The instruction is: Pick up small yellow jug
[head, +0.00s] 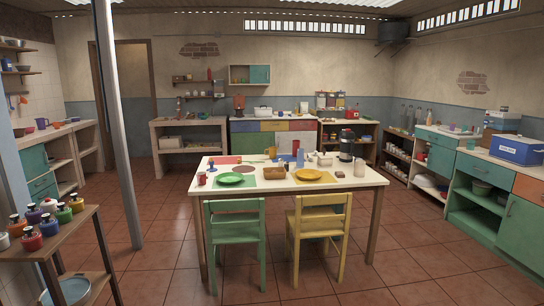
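A small yellow item that looks like a jug (270,152) stands near the back edge of the dining table (210,184), a little left of the middle. It is small and far off, so its handle and spout cannot be made out clearly. It stands left of a blue bottle-like item (300,158) and behind a brown basket or box (273,173). Neither of my grippers shows in the head view.
A green chair (235,232) and a yellow chair (320,225) stand at the table's near side. A metal post (118,130) rises at the left. A small shelf table with several jars (48,226) is at the lower left. Counters line the right side; tiled floor (165,265) is open around the table.

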